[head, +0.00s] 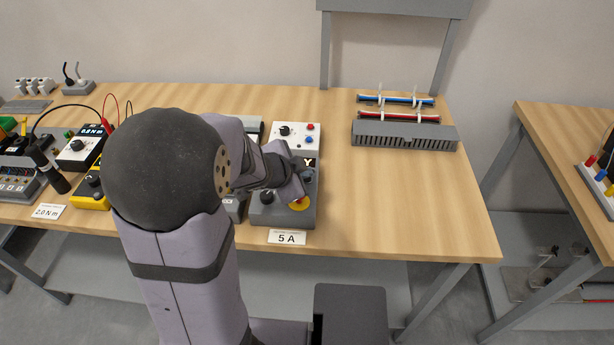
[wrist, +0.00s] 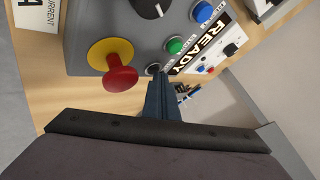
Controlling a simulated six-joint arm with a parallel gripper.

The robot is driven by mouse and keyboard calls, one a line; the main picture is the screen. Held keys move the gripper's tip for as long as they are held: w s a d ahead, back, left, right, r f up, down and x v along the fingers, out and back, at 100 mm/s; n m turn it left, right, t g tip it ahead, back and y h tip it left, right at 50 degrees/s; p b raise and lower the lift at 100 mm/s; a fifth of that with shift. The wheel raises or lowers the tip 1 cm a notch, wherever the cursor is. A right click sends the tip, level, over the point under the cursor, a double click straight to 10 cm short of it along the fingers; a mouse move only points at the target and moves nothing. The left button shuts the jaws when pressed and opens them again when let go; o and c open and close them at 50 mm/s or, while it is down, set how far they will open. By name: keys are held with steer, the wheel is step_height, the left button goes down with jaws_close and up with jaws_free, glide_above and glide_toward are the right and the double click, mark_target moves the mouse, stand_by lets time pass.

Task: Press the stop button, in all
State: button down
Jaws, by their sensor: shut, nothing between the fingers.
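The grey control box (head: 268,222) stands at the front of the bench. In the wrist view, the box (wrist: 120,30) carries a red mushroom button (wrist: 120,79) on a yellow base, a green button (wrist: 174,45), a blue button (wrist: 202,12) and a small dark button (wrist: 153,69). The labels beside the buttons are too small to read surely. A display beside them reads READY. My gripper (wrist: 158,78) is shut and empty, its tips right by the dark button; I cannot tell whether they touch. In the head view, my gripper (head: 301,190) hides part of the box.
A white box with buttons (head: 297,134) stands behind the control box. A grey slotted rack (head: 405,136) with cables lies to the right. A "5 A" card (head: 287,237) is at the front edge. Meters stand left. The bench's right front is clear.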

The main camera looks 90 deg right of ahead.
steer(key=shift+r+p, duration=0.9)
steer(key=shift+p, duration=0.15)
steer(key=shift+r, duration=0.1)
step_height(320, 180, up, 5)
steer(key=p, duration=0.5)
stand_by(0.8)
